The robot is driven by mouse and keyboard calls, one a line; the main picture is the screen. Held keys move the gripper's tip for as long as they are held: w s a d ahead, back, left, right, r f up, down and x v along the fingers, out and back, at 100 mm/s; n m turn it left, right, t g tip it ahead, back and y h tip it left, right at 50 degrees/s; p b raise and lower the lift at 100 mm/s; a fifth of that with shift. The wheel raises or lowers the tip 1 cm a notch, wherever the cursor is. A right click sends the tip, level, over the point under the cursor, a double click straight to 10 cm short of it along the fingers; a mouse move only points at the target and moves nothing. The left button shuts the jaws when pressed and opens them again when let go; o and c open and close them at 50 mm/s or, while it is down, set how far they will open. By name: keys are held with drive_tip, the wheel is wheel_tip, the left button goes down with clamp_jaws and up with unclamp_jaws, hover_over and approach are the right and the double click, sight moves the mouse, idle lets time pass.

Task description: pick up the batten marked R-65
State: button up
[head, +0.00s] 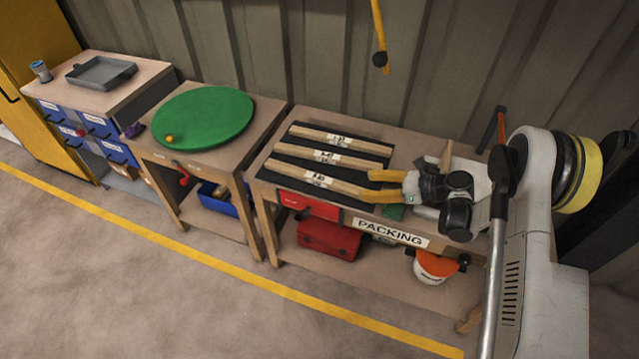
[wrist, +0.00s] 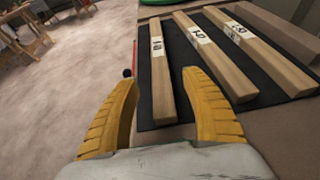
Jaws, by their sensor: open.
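Three pale wooden battens lie side by side on a black mat (wrist: 148,110) on the packing bench: a front one (head: 288,168), a middle one (head: 293,149) and a back one (head: 306,132). Each has a white label with dark marks too small or blurred to read, so I cannot tell which is R-65. In the wrist view the front batten (wrist: 161,85) is at left, with the middle (wrist: 228,75) and back (wrist: 275,60) ones to its right. My gripper (head: 374,186), with yellow fingers, is open at the right end of the front batten, which shows between the fingertips. It holds nothing.
The bench carries a PACKING sign (head: 391,232). A red toolbox (head: 328,240) and an orange-and-white container (head: 436,266) sit on its lower shelf. To the left stand a table with a green disc (head: 203,117) and a cabinet with a grey tray (head: 101,72). A yellow strap hangs behind.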

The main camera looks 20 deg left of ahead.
sight(339, 184)
drive_tip(key=b+x, duration=0.1)
drive_tip(key=x, duration=0.4)
drive_tip(key=shift+a+f+b, duration=0.1)
drive_tip(key=shift+b, duration=0.25)
drive_tip(key=b+x, duration=0.2)
drive_tip(key=x, duration=0.3)
drive_tip(key=shift+a+b, duration=0.15)
drive_tip(key=shift+b, duration=0.2)
clamp_jaws()
